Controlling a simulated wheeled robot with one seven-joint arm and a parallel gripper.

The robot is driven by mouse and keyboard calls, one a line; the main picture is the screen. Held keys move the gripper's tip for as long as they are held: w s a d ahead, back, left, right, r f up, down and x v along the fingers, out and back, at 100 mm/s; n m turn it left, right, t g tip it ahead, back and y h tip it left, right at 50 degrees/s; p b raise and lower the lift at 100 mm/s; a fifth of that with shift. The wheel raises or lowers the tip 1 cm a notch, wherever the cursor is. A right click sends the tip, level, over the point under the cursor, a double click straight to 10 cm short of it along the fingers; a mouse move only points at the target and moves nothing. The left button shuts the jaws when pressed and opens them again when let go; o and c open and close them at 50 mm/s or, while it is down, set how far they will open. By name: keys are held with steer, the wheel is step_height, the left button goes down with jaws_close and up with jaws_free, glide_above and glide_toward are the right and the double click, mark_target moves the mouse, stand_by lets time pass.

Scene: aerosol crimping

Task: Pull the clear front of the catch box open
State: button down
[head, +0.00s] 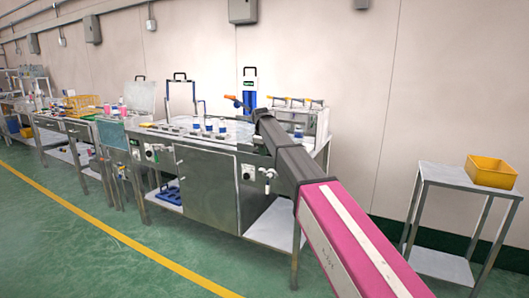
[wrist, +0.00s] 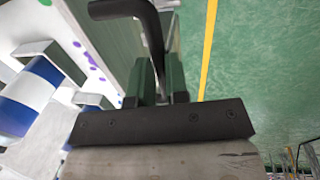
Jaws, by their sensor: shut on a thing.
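My gripper (wrist: 160,83) is shut on a dark bent bar handle (wrist: 151,32) in the wrist view. The bar runs down between the two green fingers and bends left at the top of the picture. A grey-green panel (wrist: 105,30) lies left of the bar; I cannot tell whether it is the clear front of the catch box. The catch box cannot be made out clearly in either view. In the head view my arm reaches to the right end of the steel bench, and its own links hide the gripper.
Blue-and-white cans (wrist: 30,95) stand close left of my gripper on a white surface. The steel bench (head: 205,180) carries several small cans and a blue press (head: 250,92). A side table (head: 465,180) with a yellow bin (head: 491,171) stands at right. Green floor in front is clear.

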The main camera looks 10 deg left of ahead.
steer(key=c, duration=1.1)
jaws_free()
steer(key=shift+r, duration=0.1)
steer(key=r, duration=0.3)
steer(key=s+r, duration=0.1)
steer(key=r, duration=0.3)
steer(key=s+r, duration=0.1)
steer(key=r, duration=0.2)
steer(key=shift+a+r, duration=0.25)
steer(key=shift+a, duration=0.1)
